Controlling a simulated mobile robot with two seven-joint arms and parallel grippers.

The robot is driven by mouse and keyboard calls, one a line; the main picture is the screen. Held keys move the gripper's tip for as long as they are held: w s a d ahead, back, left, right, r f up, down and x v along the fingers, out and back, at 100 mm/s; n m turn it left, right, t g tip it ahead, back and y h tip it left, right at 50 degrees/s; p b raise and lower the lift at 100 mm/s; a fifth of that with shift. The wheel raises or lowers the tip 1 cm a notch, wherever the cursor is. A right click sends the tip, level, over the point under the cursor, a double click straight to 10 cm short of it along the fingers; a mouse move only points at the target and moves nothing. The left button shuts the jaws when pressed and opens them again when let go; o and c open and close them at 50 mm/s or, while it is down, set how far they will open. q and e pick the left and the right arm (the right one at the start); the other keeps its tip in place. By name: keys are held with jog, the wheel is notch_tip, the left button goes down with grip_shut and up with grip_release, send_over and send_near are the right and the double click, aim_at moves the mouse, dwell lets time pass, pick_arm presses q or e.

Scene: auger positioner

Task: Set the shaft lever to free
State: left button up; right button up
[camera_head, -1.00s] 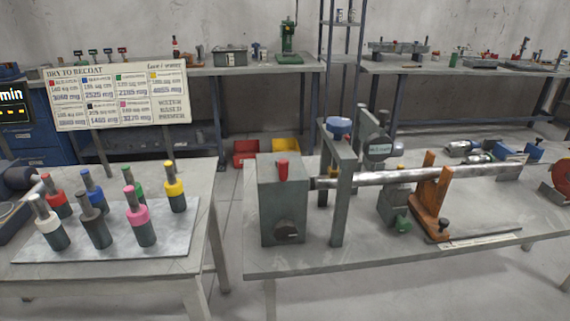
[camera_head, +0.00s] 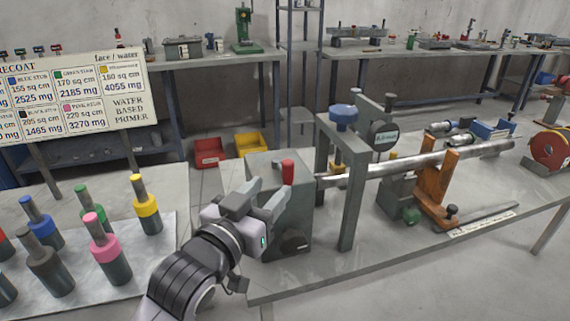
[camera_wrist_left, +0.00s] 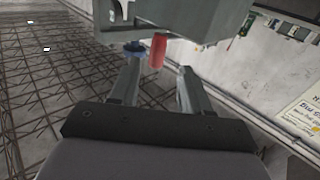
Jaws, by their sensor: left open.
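The shaft lever (camera_head: 288,172) has a red grip and stands upright on the top of the grey housing (camera_head: 290,220) at the left end of the metal shaft (camera_head: 400,160). My left gripper (camera_head: 264,192) is open just left of the housing, its fingers pointing toward the red grip. In the left wrist view the red grip (camera_wrist_left: 157,50) appears between the fingertips (camera_wrist_left: 160,66). I cannot tell whether either finger touches it. The lever's base is hidden. My right gripper is not in view.
A grey upright frame with a blue knob (camera_head: 343,114) stands just right of the housing. An orange bracket (camera_head: 437,185) supports the shaft farther right. Several bottles with coloured collars, one yellow (camera_head: 146,206), stand on the left table. The bench front is clear.

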aim_at(285, 170)
pick_arm(q)
jog(key=shift+w+d+r, duration=0.25)
jog(key=shift+w+r, duration=0.05)
jog(key=shift+r, duration=0.25)
jog(key=shift+w+d, duration=0.15)
jog(key=shift+w, duration=0.05)
jog(key=shift+x, duration=3.2)
jog(key=shift+d, duration=0.1)
grip_shut()
